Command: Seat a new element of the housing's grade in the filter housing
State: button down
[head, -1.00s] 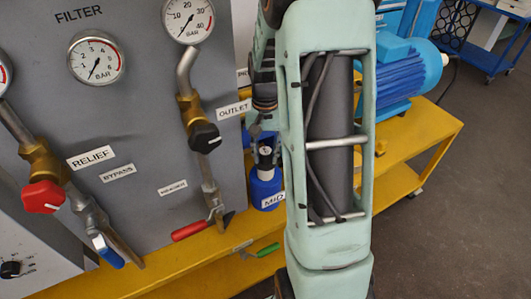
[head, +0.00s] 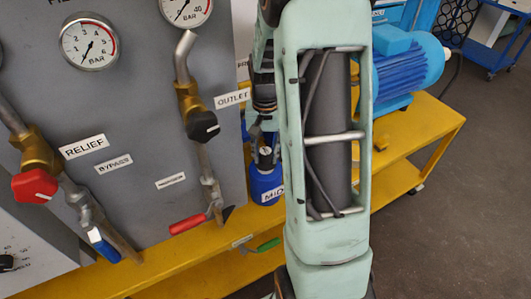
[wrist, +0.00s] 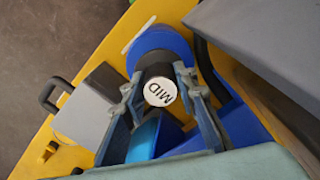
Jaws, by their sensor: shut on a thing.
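A dark cylindrical element (wrist: 158,70) with a white round end marked MID (wrist: 160,92) is between the fingers of my gripper (wrist: 160,82) in the wrist view. The gripper is shut on it. A round blue body (wrist: 150,42), seemingly the filter housing, lies just beyond the element. In the head view the blue housing (head: 267,185) carries a MID label and stands beside the panel, left of my arm. The gripper (head: 264,135) is partly hidden there. The element's far end is hidden, so I cannot tell how deep it sits.
The grey panel (head: 130,125) with gauges, pipes and RELIEF, BYPASS and OUTLET labels stands at left. A red-handled valve (head: 190,223) and a green handle (head: 262,250) are near the housing. A blue motor (head: 405,65) stands behind on the yellow bench (head: 425,125).

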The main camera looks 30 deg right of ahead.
jog(key=shift+f+b, duration=0.8)
jog(key=shift+f, duration=0.4)
jog(key=c, duration=1.5)
grip_release()
jog(key=shift+o, duration=0.2)
jog(key=shift+r, duration=0.15)
